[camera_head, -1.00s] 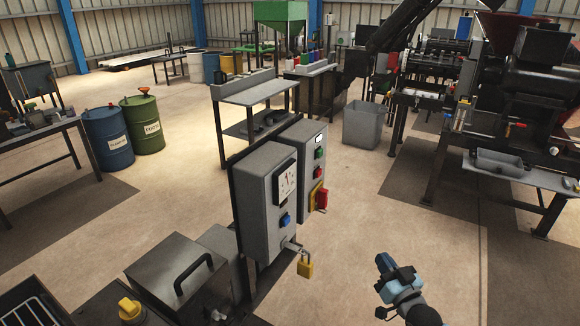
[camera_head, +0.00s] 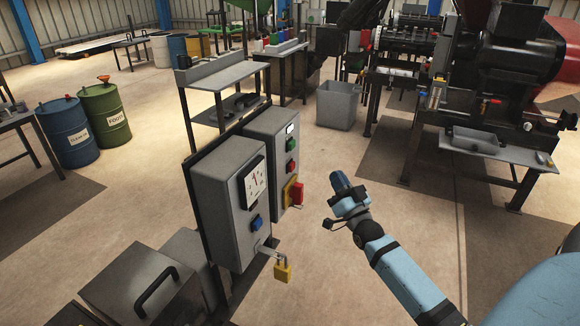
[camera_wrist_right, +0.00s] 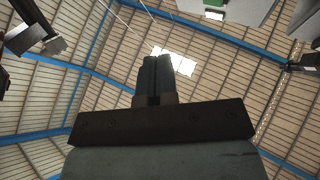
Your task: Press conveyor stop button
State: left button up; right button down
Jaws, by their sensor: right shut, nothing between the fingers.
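Two grey control boxes stand side by side on a dark post. The far box (camera_head: 258,134) has a green button (camera_head: 291,144), a red button (camera_head: 291,166) below it and a red rotary switch (camera_head: 297,193) on a yellow plate. The near box (camera_head: 215,200) has a dial (camera_head: 254,183) and a blue button (camera_head: 257,222). I cannot read which button is the conveyor stop. My right gripper (camera_head: 338,181) is shut and empty, to the right of the boxes and apart from them. Its closed fingers (camera_wrist_right: 155,76) point up in the right wrist view. My left gripper is out of view.
A padlock (camera_head: 282,271) hangs from the near box's latch. A grey bin (camera_head: 338,106) and a dark machine (camera_head: 500,75) stand beyond. A lidded metal box (camera_head: 137,286) is at lower left.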

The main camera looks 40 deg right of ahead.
aim_at(293, 167)
jog(key=w+a+b, duration=0.1)
jog(key=w+a, duration=0.3)
jog(key=w, duration=0.4)
dwell(0.4)
dwell(1.9)
jog(key=shift+w+a, duration=0.25)
jog(key=shift+w, duration=0.05)
jog(key=shift+w+a, duration=0.15)
jog(key=shift+w, duration=0.25)
dwell(0.6)
jog(key=shift+s, duration=0.15)
jog(key=shift+s+d, duration=0.4)
jog(key=shift+s, duration=0.25)
